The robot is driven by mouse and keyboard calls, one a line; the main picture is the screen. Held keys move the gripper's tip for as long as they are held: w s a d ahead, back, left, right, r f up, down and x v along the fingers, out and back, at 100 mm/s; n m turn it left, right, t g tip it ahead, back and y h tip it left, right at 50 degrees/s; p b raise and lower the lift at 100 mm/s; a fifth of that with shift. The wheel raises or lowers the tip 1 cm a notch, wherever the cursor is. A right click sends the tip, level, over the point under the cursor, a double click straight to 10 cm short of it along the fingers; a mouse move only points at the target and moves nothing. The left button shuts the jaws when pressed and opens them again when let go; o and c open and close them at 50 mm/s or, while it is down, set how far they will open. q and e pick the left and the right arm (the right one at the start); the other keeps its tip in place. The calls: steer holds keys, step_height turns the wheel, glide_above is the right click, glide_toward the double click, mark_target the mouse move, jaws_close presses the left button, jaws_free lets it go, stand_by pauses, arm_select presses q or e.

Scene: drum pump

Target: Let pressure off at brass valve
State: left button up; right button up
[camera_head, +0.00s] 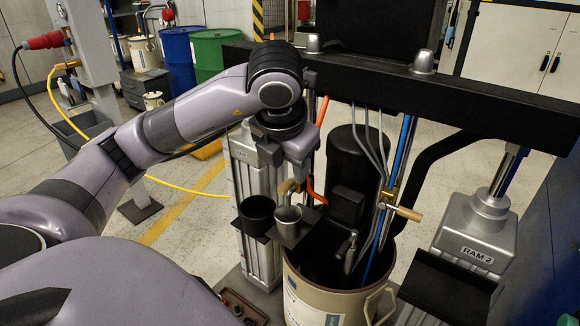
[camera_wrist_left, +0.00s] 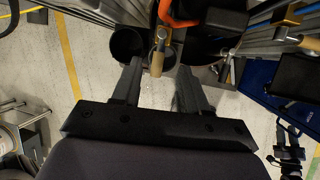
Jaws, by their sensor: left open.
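A small brass valve with a tan handle (camera_head: 287,187) stands just above a grey metal cup (camera_head: 287,216), below my left gripper (camera_head: 286,163) in the head view. In the left wrist view the tan handle (camera_wrist_left: 157,62) lies between the tips of my open left gripper (camera_wrist_left: 160,70). I cannot tell whether the fingers touch it. A second brass fitting with a tan handle (camera_head: 403,211) sits further right on the pipes, also in the left wrist view (camera_wrist_left: 310,43). A dark gripper-like shape (camera_wrist_left: 290,153) at the lower right may be my right gripper; its jaws are unclear.
A black cup (camera_head: 257,214) stands beside the metal cup. An open beige drum (camera_head: 318,292) is below, with a black pump body (camera_head: 352,170) above it. A dark crossbeam (camera_head: 470,98) spans over it. An orange hose (camera_head: 319,125) runs close to my gripper.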

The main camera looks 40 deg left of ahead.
arm_select(q)
steer(key=shift+p+v, duration=0.45)
steer(key=shift+v, duration=1)
